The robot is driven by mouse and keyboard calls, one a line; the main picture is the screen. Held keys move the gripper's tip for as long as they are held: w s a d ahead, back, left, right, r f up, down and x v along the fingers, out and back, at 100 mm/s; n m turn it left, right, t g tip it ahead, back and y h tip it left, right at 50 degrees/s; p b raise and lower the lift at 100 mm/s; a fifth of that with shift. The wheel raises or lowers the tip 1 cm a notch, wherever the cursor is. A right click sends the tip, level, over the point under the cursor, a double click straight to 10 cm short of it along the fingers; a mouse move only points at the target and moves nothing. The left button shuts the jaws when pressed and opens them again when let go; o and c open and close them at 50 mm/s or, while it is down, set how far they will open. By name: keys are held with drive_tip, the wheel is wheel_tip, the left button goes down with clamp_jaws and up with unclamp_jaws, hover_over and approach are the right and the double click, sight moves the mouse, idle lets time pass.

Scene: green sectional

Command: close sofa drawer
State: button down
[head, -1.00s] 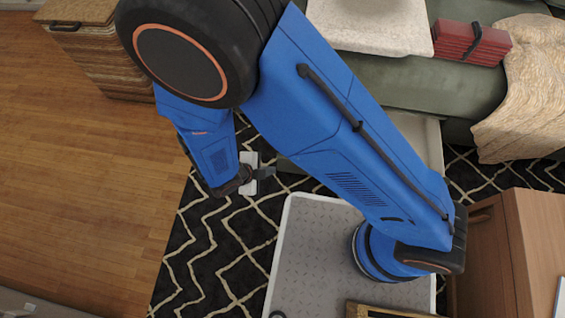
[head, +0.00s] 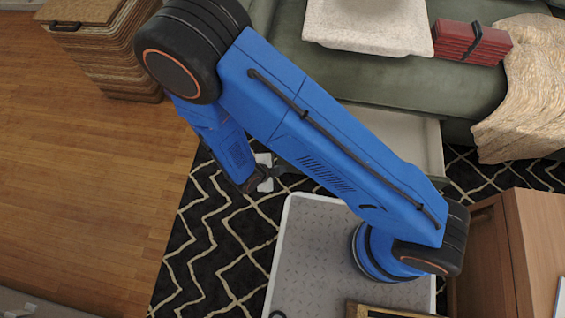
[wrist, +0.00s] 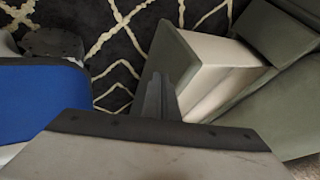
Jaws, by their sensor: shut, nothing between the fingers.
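The sofa drawer stands pulled out from under the green sofa (head: 385,80). In the head view its pale inside (head: 408,140) shows beyond my arm, which hides the rest. In the wrist view the drawer has a green front panel (wrist: 152,68) and a whitish inside (wrist: 215,58). My gripper (wrist: 158,92) is shut and empty, with its fingers in front of the outer face of that panel. I cannot tell whether they touch it. In the head view my gripper (head: 285,170) is partly covered by my arm.
A black rug with cream zigzags (head: 215,245) covers the floor by the drawer. A woven storage box (head: 105,50) stands at upper left and a wooden cabinet (head: 495,250) at right.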

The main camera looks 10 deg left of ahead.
drive_tip(key=shift+w, duration=1.35)
